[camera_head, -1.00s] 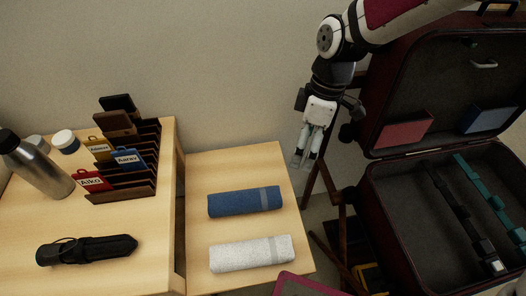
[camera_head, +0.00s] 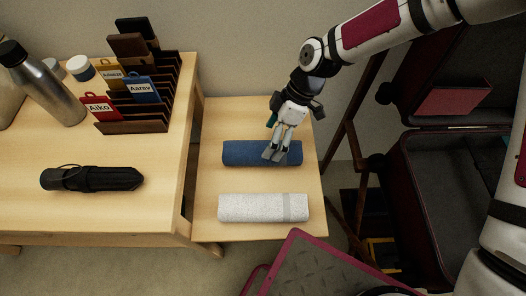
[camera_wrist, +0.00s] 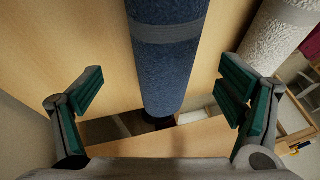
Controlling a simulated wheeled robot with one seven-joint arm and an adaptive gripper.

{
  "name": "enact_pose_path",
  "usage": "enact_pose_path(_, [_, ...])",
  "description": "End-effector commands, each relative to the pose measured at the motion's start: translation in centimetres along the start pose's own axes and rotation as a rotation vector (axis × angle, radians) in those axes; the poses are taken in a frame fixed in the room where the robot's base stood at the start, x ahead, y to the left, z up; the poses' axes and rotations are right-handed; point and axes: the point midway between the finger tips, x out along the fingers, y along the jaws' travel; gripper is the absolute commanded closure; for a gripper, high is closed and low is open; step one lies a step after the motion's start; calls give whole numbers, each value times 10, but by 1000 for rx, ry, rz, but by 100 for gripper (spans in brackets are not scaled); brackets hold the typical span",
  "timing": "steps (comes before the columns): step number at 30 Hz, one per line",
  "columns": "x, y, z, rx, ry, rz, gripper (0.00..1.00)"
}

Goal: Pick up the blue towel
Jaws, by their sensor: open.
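The blue towel (camera_head: 240,153) is rolled up and lies on the low wooden table, behind a rolled white towel (camera_head: 255,207). My gripper (camera_head: 277,153) is over the right part of the blue towel and hides some of it. In the wrist view the blue towel (camera_wrist: 165,62) runs between the two spread fingers of my gripper (camera_wrist: 158,97), with a lighter band across it. The fingers are apart from its sides and hold nothing. The white towel also shows at the upper right of the wrist view (camera_wrist: 277,35).
A higher wooden table (camera_head: 110,215) at left holds a black umbrella (camera_head: 92,179), a tag rack (camera_head: 140,126), a steel bottle (camera_head: 50,90) and jars. An open dark red suitcase (camera_head: 440,145) stands at right. A red-edged panel (camera_head: 315,275) is at the front.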

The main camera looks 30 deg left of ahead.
Motion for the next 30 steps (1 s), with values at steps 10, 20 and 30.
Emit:
enact_pose_path(10, [25,-2,-5,-1,-2,-3,12])
enact_pose_path(20, [59,-2,-9,0,0,1,12])
enact_pose_path(30, [58,-2,-9,1,0,1,53])
